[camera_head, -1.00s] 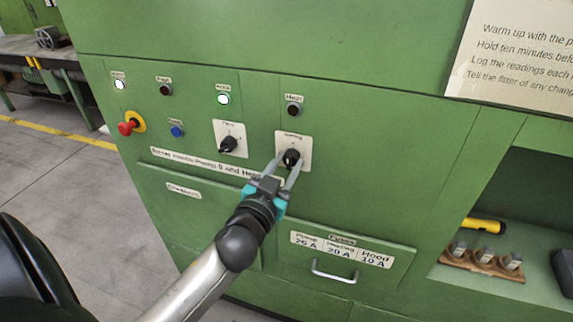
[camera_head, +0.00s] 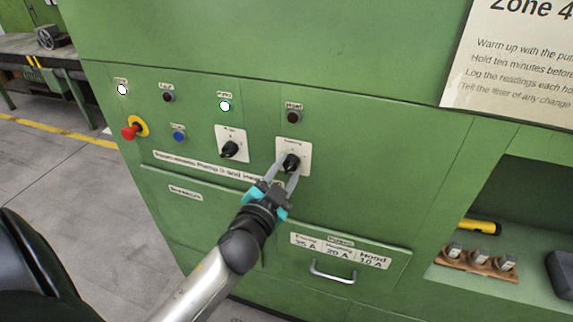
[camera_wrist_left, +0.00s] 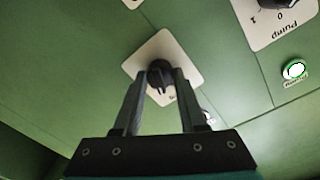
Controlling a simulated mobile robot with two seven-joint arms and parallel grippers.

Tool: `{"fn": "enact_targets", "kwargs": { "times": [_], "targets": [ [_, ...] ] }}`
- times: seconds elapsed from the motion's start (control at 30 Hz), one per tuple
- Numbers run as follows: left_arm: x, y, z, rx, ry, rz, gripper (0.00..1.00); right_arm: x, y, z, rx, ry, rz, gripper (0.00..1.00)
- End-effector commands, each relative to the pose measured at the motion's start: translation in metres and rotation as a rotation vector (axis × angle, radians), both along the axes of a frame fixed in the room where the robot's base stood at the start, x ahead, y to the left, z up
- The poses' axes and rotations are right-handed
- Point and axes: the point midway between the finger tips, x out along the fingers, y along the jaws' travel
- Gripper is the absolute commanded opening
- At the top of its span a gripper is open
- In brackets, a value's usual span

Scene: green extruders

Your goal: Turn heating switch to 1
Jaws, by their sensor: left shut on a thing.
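The heating switch is a black rotary knob (camera_head: 291,162) on a white square plate (camera_head: 304,146) on the green panel. My left gripper (camera_head: 284,168) reaches up to it from below, with its two fingers shut around the knob. In the left wrist view the knob (camera_wrist_left: 160,76) sits between the fingertips on its tilted white plate (camera_wrist_left: 148,50). The fingers cover part of the plate's markings, so I cannot read the switch position. My right gripper is not in view.
The pump switch (camera_head: 229,149) is left of the heating switch. A red emergency button (camera_head: 130,131), a blue button (camera_head: 179,136) and several lamps are on the panel. A drawer handle (camera_head: 333,272) sticks out below. A shelf with a yellow torch (camera_head: 480,227) is at right.

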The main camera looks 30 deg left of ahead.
Motion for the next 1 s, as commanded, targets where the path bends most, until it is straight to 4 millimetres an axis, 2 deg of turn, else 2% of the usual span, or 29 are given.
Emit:
{"fn": "enact_targets", "kwargs": {
  "times": [0.1, 0.5, 0.73, 1.0],
  "targets": [
    [0.0, 0.0, 0.002, 0.107, 0.028, 0.0, 0.0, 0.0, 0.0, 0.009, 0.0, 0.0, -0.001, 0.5],
    [0.0, -0.001, 0.002, 0.442, 0.107, 0.0, 0.0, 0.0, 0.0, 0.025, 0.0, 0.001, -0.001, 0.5],
    [0.0, -0.001, 0.001, 0.569, 0.136, -0.001, 0.0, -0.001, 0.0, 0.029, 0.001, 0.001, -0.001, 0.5],
    [0.0, -0.001, 0.001, 0.637, 0.152, -0.001, 0.0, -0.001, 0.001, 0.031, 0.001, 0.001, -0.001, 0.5]
  ]
}}
